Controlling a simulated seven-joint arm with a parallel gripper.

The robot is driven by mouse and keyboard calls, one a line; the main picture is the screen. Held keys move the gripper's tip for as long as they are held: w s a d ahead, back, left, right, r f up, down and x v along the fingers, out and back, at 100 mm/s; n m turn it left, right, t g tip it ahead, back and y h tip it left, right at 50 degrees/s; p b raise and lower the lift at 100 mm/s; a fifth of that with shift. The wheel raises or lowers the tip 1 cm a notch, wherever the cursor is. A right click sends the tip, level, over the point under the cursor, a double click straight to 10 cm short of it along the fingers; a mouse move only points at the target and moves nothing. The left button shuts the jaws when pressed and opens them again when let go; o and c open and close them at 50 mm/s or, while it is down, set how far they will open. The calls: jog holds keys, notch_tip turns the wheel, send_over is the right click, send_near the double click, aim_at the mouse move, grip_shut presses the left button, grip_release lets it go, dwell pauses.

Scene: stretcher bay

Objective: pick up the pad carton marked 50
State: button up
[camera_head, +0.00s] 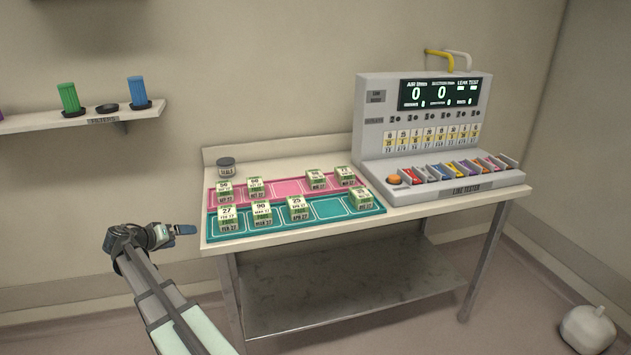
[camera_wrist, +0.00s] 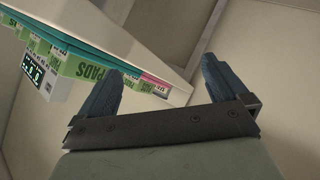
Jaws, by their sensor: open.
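Small white-and-green pad cartons stand in two rows on the bench. In the front teal tray (camera_head: 330,210), they read 27 (camera_head: 231,218), 90 (camera_head: 262,215) and 25 (camera_head: 298,209), with another carton (camera_head: 361,197) at the right. In the back pink tray (camera_head: 285,187), two left cartons (camera_head: 224,189) (camera_head: 255,187) have numbers like 50 or 60; I cannot tell which reads 50. My gripper (camera_head: 188,229) is open and empty, just left of the bench's front left corner, apart from every carton. Its two fingers (camera_wrist: 160,88) frame bare wall and the bench edge.
The line tester (camera_head: 440,130) fills the bench's right side, with a sloped row of coloured slots. A dark-lidded jar (camera_head: 226,168) stands behind the pink tray. A wall shelf (camera_head: 70,118) with green and blue filters is at the left. A lower shelf (camera_head: 340,290) is bare.

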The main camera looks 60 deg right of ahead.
jog(key=s+d+r+m+g, duration=0.2)
jog(key=d+r+m+g, duration=0.15)
jog(key=d+r, duration=0.95)
jog(key=s+d+r+m+g, duration=0.2)
jog(key=d+r+m, duration=0.3)
jog(key=d+r, duration=0.8)
jog(key=m+t+y, duration=0.2)
jog(key=m+y, duration=0.7)
send_near(314, 174)
jog(key=x, duration=1.1)
jog(key=shift+d+f, duration=0.15)
jog(key=shift+f, duration=0.05)
jog(key=c, duration=0.8)
jog(key=shift+r, duration=0.1)
